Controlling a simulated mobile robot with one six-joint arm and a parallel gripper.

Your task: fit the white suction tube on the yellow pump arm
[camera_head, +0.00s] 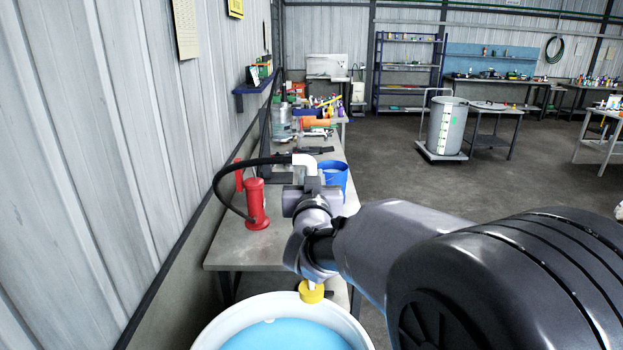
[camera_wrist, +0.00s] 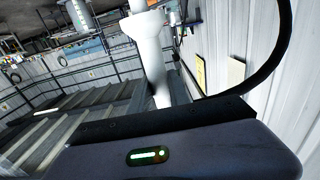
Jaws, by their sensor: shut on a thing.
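My gripper (camera_head: 306,182) is shut on the white suction tube (camera_head: 304,161) and holds it above the workbench. The tube is bent at its top, and a black hose curves from it to the red pump body (camera_head: 256,206) standing on the bench. In the wrist view the white tube (camera_wrist: 152,52) rises from behind the dark gripper edge, with a wider collar near its top; the jaws' grip is hidden there. A yellow piece (camera_head: 311,291) shows below my wrist at the tub's far rim. I cannot tell whether it is the pump arm.
A white tub (camera_head: 215,329) of blue liquid stands at the front. A blue bucket (camera_head: 334,175) is on the workbench (camera_head: 240,258), close to the right of my gripper. Bottles and tools crowd the bench's far end. A corrugated wall (camera_head: 95,130) bounds the left; open floor lies right.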

